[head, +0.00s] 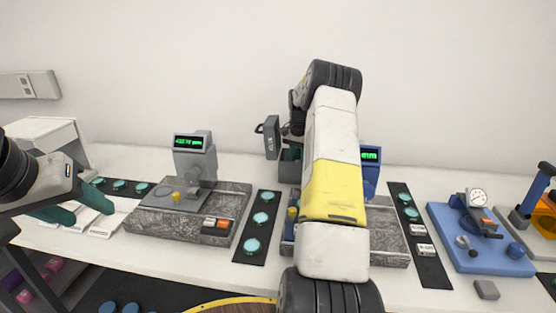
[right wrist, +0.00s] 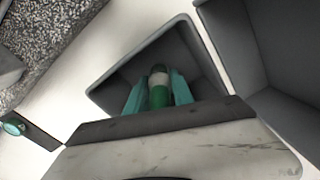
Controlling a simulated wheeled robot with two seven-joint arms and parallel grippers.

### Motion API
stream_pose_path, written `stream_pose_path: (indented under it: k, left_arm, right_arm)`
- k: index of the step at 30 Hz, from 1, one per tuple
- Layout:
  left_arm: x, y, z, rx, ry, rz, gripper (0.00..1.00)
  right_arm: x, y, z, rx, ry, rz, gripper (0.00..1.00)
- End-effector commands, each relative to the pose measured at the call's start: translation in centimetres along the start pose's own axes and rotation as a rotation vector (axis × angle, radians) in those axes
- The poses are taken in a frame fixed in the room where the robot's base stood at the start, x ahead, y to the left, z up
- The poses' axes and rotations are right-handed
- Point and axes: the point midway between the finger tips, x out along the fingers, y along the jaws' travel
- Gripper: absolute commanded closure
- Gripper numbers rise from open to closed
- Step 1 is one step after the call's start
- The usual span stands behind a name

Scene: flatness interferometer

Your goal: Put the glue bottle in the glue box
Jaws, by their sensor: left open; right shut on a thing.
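The glue bottle (right wrist: 158,90), green with a pale band, is between the teal fingers of my right gripper (right wrist: 157,94) in the right wrist view. The gripper is shut on it. Behind and around the bottle in that view is an open dark grey box (right wrist: 196,52), which looks like the glue box; I cannot tell whether the bottle touches its floor. In the head view my right arm hides the bottle and most of that gripper. My left gripper (head: 84,205) is open and empty at the far left, over white cards.
Another dark grey container (right wrist: 275,45) adjoins on the right in the right wrist view. In the head view, a gauge with a green display (head: 193,150) stands on a granite plate (head: 160,222). A dark strip with teal discs (head: 245,255) lies beside it. A blue dial stand (head: 480,255) is at right.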

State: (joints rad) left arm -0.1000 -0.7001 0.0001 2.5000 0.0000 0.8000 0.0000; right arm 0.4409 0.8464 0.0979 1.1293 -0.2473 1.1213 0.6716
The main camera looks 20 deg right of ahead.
Motion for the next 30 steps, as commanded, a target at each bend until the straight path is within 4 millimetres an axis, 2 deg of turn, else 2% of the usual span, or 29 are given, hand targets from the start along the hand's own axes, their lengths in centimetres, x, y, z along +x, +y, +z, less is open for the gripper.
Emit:
stream_pose_path:
  k: [7, 8, 11, 23, 26, 30]
  left_arm:
    - [0.0, 0.0, 0.0, 0.0, 0.0, 0.0, 0.5]
    - [0.0, 0.0, 0.0, 0.0, 0.0, 0.0, 0.5]
    - [0.0, 0.0, 0.0, 0.0, 0.0, 0.0, 0.5]
    - [0.0, 0.0, 0.0, 0.0, 0.0, 0.0, 0.5]
    - [0.0, 0.0, 0.0, 0.0, 0.0, 0.0, 0.5]
    - [0.0, 0.0, 0.0, 0.0, 0.0, 0.0, 0.5]
  right_arm:
    - [0.2, 0.0, 0.0, 0.0, 0.0, 0.0, 1.0]
    - [0.2, -0.1, 0.0, 0.0, 0.0, 0.0, 0.7]
    - [0.2, -0.1, 0.0, 0.0, 0.0, -0.001, 0.5]
    - [-0.4, 0.0, 0.0, 0.0, 0.002, -0.001, 0.5]
    - [-1.7, -0.1, 0.0, 0.0, 0.003, -0.002, 0.5]
    - [-4.6, -0.1, -0.1, -0.001, 0.005, -0.002, 0.5]
